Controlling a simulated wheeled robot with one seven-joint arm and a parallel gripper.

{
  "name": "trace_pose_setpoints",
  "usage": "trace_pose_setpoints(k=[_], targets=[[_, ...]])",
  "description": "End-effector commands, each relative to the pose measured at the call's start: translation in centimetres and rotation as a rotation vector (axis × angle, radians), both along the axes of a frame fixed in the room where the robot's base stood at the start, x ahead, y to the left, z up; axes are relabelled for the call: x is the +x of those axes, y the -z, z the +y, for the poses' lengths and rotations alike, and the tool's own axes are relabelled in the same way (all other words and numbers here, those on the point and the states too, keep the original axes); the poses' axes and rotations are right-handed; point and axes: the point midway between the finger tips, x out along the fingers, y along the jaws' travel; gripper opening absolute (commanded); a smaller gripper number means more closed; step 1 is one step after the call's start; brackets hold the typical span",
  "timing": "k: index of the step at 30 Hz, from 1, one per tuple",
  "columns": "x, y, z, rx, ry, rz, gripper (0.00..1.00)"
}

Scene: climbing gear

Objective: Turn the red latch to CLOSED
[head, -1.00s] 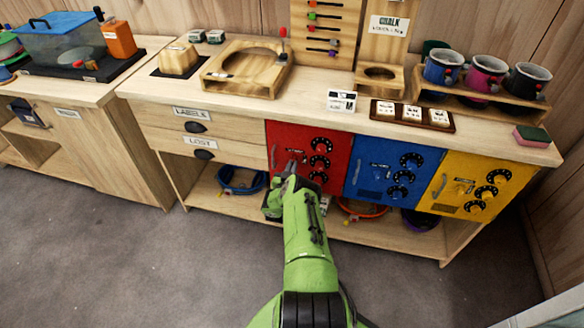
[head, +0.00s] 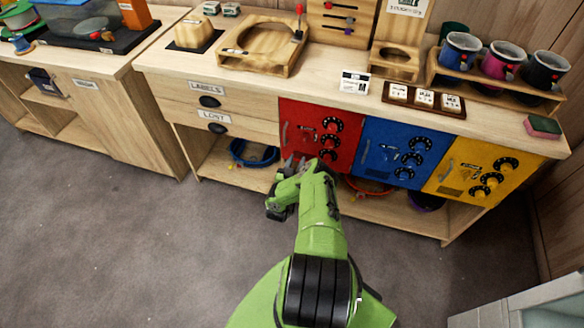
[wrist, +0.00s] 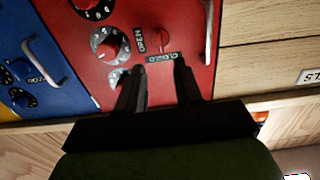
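The red latch (wrist: 163,35) is on the front of the red door (wrist: 180,15) in the wrist view, beside an OPEN label (wrist: 139,40) and a CLOSED label (wrist: 161,56). Its pointer appears to lie towards the CLOSED label, but it is small and I cannot be sure. My gripper (wrist: 159,66) is open and empty, its two fingers apart just in front of the CLOSED label. Any contact with the latch is not visible. In the head view my gripper (head: 289,166) is at the lower left of the red door (head: 343,150).
Black dials (wrist: 108,44) and a pale handle (wrist: 208,30) flank the latch. A blue door (head: 375,155) and a yellow door (head: 450,180) stand to the right in the head view. Drawers (head: 235,118) are to the left. The floor (head: 120,240) in front is clear.

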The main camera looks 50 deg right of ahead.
Motion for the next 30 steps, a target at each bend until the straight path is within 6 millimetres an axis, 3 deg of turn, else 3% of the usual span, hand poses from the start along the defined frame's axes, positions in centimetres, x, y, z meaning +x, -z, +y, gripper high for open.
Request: trace_pose_setpoints(k=[3, 9, 27, 30], targets=[[-1.3, -0.3, 3.0, 0.006, 0.000, 0.001, 0.35], [-2.5, -0.1, 5.8, 0.001, 0.001, 0.000, 0.35], [-2.6, 0.0, 6.1, 0.000, 0.000, 0.000, 0.35], [-1.0, -1.1, 5.5, 0.010, -0.037, -0.006, 0.35]])
